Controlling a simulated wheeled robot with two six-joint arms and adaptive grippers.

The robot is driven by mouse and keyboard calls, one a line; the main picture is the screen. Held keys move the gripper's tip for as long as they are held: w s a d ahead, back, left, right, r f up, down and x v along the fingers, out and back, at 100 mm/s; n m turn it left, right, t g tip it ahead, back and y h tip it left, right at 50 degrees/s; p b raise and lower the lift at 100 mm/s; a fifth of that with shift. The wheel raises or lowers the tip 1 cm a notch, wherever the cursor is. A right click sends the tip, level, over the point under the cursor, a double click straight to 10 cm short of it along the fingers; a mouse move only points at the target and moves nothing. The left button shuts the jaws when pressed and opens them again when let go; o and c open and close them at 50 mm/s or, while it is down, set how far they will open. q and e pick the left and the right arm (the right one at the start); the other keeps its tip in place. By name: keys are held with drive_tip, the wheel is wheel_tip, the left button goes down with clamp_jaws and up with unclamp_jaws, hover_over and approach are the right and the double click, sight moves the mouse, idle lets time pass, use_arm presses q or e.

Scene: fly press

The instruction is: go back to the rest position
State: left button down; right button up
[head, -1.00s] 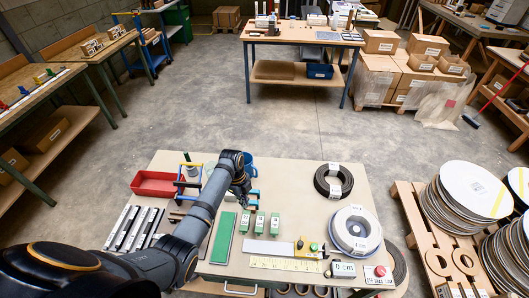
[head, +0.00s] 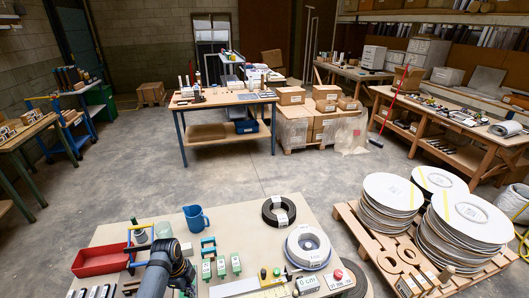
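My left arm comes in at the bottom of the head view, and its dark wrist hangs over the left part of the workbench (head: 262,228). My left gripper (head: 186,280) shows only as a dark shape beside the wrist, low in the picture. Its fingers are too hidden to tell whether they are open or shut, or whether they hold anything. A blue jug (head: 195,220) stands behind it on the bench. My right gripper is not in view.
A red tray (head: 101,260) lies left of my wrist. Several green-labelled pieces (head: 221,266), a black coil (head: 279,211) and a white coil (head: 308,246) lie to the right. A pallet (head: 350,222) with reel stacks stands right of the bench.

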use_arm(q)
drive_tip(key=s+r+n+t+y, duration=0.1)
drive_tip(key=s+r+n+t, duration=0.1)
drive_tip(key=s+r+n, duration=0.55)
drive_tip(key=s+r+n+t+y, duration=0.15)
drive_tip(key=s+r+n, duration=0.35)
drive_tip(key=s+n, duration=0.55)
wheel_tip(320, 180, down, 35)
drive_tip(key=s+a+n+g+b, duration=0.1)
drive_tip(key=s+a+b, duration=0.1)
drive_tip(key=b, duration=0.5)
drive_tip(key=s+a+f+g+b, duration=0.1)
drive_tip(key=s+f+b, duration=0.3)
drive_tip(key=s+f, duration=1.4)
drive_tip(key=shift+f, duration=0.8)
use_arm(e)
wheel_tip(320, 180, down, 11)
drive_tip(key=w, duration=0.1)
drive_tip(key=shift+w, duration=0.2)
use_arm(q)
drive_tip(key=shift+a, duration=0.15)
